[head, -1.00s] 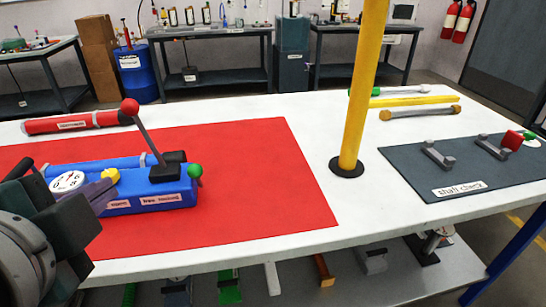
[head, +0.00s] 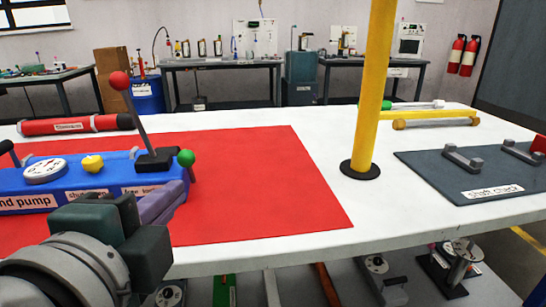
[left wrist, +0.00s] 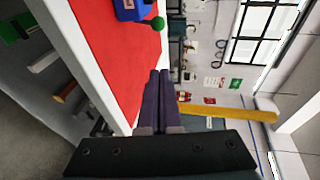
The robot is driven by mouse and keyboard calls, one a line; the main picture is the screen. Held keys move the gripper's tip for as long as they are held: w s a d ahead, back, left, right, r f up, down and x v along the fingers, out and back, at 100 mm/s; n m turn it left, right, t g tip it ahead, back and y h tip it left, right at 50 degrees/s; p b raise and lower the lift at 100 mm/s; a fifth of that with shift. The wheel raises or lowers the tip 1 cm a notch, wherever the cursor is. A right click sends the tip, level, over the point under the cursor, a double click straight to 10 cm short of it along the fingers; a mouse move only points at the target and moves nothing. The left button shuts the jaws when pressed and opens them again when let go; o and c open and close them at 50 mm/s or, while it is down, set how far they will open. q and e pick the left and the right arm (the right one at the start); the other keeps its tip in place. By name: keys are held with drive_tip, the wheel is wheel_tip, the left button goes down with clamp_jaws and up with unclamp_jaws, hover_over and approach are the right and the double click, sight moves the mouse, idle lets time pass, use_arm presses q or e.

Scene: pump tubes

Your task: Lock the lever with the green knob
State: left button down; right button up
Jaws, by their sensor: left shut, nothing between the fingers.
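The green knob (head: 186,158) sits on a short lever at the right end of the blue hand pump (head: 105,178), in the head view. It also shows at the top of the left wrist view (left wrist: 158,23). A taller black lever with a red knob (head: 120,81) rises from the pump's top. My left gripper (head: 172,200) is shut and empty, its purple fingers just in front of the pump's right end, below the green knob. In the left wrist view its shut fingers (left wrist: 159,75) point toward the pump, apart from the knob. My right gripper is not in view.
The pump stands on a red mat (head: 270,190) on a white table (head: 330,240). A yellow post (head: 374,90) rises right of the mat. A red tube (head: 75,124) lies behind the pump. A dark shaft check mat (head: 480,175) lies at the right.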

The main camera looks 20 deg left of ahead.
use_arm(q)
drive_tip(key=b, duration=0.1)
approach(189, 170)
drive_tip(key=w+d+r, duration=0.2)
drive_tip(key=w+d, duration=0.1)
drive_tip(key=d, duration=0.1)
drive_tip(key=w+a, duration=0.1)
drive_tip(key=a, duration=0.2)
drive_tip(key=shift+w+f, duration=0.2)
drive_tip(key=shift+w, duration=0.2)
drive_tip(key=shift+w+a+f, duration=0.1)
drive_tip(key=shift+w+a, duration=0.1)
drive_tip(key=shift+a, duration=0.15)
